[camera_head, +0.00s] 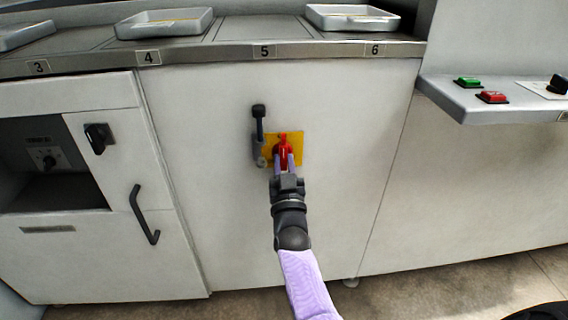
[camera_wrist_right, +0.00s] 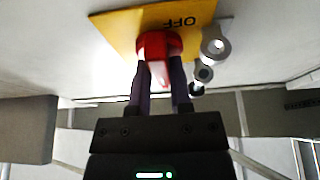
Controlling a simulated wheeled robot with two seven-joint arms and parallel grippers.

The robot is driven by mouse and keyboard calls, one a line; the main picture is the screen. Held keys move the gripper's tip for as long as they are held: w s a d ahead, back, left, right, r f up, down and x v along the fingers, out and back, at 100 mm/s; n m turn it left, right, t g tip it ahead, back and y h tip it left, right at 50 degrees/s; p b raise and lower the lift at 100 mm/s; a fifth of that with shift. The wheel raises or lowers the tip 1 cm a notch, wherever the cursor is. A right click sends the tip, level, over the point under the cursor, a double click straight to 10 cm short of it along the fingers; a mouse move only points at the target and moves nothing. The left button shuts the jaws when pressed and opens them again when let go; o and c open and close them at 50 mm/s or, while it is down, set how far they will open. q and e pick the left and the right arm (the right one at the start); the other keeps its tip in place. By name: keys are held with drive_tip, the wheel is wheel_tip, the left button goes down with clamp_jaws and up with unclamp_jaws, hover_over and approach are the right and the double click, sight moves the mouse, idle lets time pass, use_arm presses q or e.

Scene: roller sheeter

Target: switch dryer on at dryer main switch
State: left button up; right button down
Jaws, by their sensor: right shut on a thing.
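The dryer main switch is a red rotary knob (camera_head: 283,143) on a yellow plate (camera_head: 298,150), on the white front panel below label 5. My right gripper (camera_head: 285,162) is shut on the red knob, reaching it from below. In the right wrist view the red knob (camera_wrist_right: 160,45) sits between the two fingers of my right gripper (camera_wrist_right: 160,75). The yellow plate (camera_wrist_right: 120,32) there shows the word OFF, upside down in that picture. The fingers hide part of the knob. My left gripper is in neither view.
A black-knobbed lever (camera_head: 259,125) stands just left of the yellow plate. A black door handle (camera_head: 143,215) and a black rotary knob (camera_head: 97,137) are on the left cabinet. Green (camera_head: 467,82) and red (camera_head: 492,97) buttons sit on the right shelf. Trays (camera_head: 165,23) stand on the counter above.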

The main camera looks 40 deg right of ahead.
drive_tip(key=c, duration=0.5)
unclamp_jaws()
drive_tip(key=shift+c, duration=0.2)
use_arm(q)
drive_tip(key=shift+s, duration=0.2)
use_arm(e)
drive_tip(key=shift+s+a, duration=0.15)
use_arm(q)
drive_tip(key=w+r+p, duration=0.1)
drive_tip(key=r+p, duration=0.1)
drive_tip(key=p, duration=0.1)
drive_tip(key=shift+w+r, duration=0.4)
use_arm(e)
drive_tip(key=v, duration=0.9)
drive_tip(key=shift+s+f, duration=0.2)
drive_tip(key=shift+s, duration=0.05)
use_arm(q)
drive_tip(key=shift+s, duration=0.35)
use_arm(e)
drive_tip(key=shift+a, duration=0.1)
